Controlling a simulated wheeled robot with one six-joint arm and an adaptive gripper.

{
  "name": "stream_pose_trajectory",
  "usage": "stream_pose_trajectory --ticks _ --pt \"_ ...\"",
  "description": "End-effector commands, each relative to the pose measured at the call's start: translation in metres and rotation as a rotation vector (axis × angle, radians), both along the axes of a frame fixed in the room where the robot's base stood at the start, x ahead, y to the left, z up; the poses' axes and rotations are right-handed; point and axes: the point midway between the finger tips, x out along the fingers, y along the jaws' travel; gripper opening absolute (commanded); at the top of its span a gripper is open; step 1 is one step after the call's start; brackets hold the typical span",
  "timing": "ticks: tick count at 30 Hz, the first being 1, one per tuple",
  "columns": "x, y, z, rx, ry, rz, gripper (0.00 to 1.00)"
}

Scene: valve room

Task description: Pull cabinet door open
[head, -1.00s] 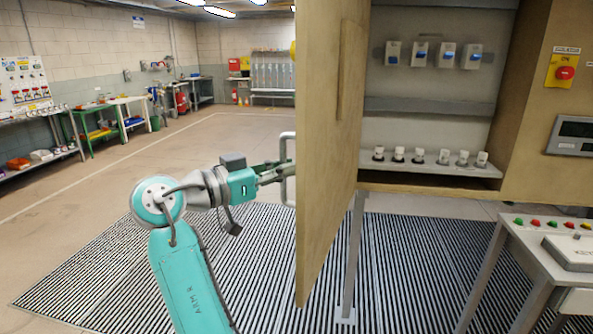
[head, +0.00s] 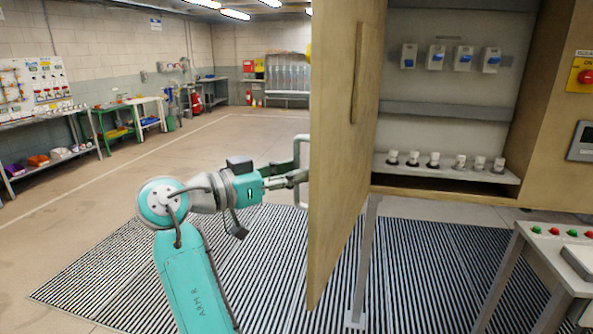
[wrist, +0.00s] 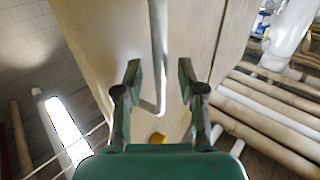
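The cabinet door (head: 340,150) is a light wooden panel, swung wide and seen nearly edge-on in the head view. The open cabinet (head: 445,140) behind it shows its shelves. A pale metal handle (head: 302,150) stands out from the door's left face. My gripper (head: 298,177) reaches the lower part of this handle from the left. In the wrist view, my gripper (wrist: 158,78) has its two fingers apart, with the handle bar (wrist: 158,45) running between them. Gaps show between bar and fingers, so it does not look clamped.
A control desk (head: 560,245) with coloured buttons stands at the lower right. A grey support leg (head: 365,260) stands behind the door. Striped floor grating (head: 110,270) lies under the arm. Open floor (head: 210,140) stretches left toward the workbenches (head: 115,110).

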Motion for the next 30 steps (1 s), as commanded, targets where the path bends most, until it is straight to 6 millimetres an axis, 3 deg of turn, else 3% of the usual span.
stream_pose_trajectory --ticks 9,15,30 --pt "-0.031 0.055 0.000 -0.001 -0.001 0.004 0.39" --pt "-0.047 0.081 0.000 -0.001 -0.001 0.002 0.39" --pt "-0.054 0.092 0.000 -0.001 -0.001 0.000 0.39"
